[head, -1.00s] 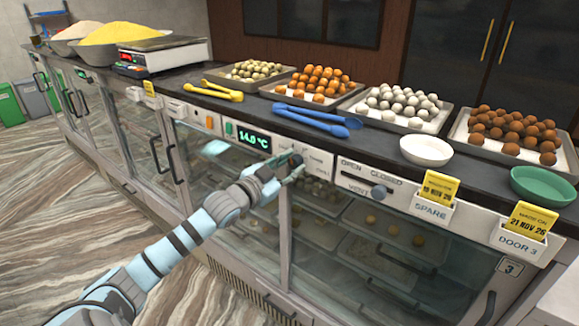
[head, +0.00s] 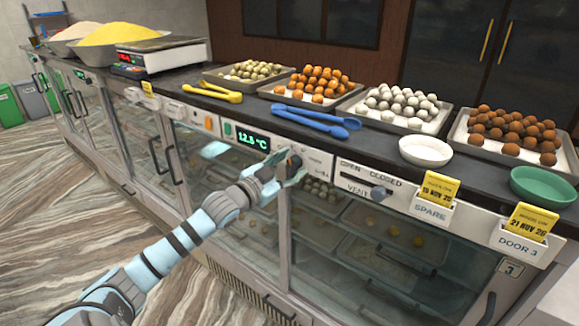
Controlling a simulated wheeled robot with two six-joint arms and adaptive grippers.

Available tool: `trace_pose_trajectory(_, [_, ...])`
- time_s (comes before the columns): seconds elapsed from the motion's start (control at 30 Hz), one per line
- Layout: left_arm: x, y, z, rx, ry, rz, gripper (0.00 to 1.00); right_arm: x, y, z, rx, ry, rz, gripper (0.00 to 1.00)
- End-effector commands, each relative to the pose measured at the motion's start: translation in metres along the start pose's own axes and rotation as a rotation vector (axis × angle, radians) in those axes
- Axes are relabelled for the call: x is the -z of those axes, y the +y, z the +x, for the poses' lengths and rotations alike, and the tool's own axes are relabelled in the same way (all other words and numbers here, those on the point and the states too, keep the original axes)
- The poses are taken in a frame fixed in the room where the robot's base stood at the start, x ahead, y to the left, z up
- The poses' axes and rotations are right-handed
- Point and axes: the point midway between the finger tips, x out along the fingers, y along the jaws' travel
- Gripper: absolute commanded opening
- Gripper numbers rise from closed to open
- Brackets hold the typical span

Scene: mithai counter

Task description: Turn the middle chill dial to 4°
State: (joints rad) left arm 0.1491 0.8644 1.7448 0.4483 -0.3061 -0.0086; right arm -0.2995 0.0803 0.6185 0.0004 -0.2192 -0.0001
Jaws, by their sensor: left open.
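My left gripper (head: 288,168) is at the counter's front panel, right of the green display (head: 254,141), which reads about 12.5 °C. Its fingers are open at the middle chill dial (head: 296,161). Only a small dark part of the dial shows, and the gripper hides the rest. Whether the fingers touch the dial, and where its mark points, I cannot tell. My right gripper is not in view.
Right of the dial is the vent slider (head: 381,192). Yellow-tagged holders marked SPARE (head: 430,213) and DOOR 3 (head: 517,242) follow. Above, the counter top holds blue tongs (head: 312,121), sweet trays and a white bowl (head: 426,151). Glass doors lie below the panel.

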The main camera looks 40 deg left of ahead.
Motion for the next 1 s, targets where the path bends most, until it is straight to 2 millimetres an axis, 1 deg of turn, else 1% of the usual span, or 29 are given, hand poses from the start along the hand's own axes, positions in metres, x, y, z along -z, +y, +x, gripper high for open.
trace_pose_trajectory(0.07, [0.007,-0.003,0.0,0.0,0.002,0.002,0.51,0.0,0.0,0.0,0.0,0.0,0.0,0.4])
trace_pose_trajectory(0.13, [0.018,-0.009,0.0,0.001,0.004,0.003,0.51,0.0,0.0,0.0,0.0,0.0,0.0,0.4])
trace_pose_trajectory(0.3, [0.058,-0.028,0.0,0.002,0.005,0.003,0.51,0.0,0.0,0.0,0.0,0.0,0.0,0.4])
trace_pose_trajectory(0.4, [0.077,-0.036,0.0,0.001,0.003,0.001,0.51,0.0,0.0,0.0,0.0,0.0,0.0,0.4])
trace_pose_trajectory(0.5, [0.087,-0.041,0.0,0.001,0.001,0.0,0.51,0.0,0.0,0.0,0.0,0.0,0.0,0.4])
trace_pose_trajectory(0.6, [0.09,-0.042,0.0,-0.001,0.0,0.0,0.51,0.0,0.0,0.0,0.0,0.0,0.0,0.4])
trace_pose_trajectory(1.0, [0.089,-0.042,0.0,-0.001,0.0,0.0,0.51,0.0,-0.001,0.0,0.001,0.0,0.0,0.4])
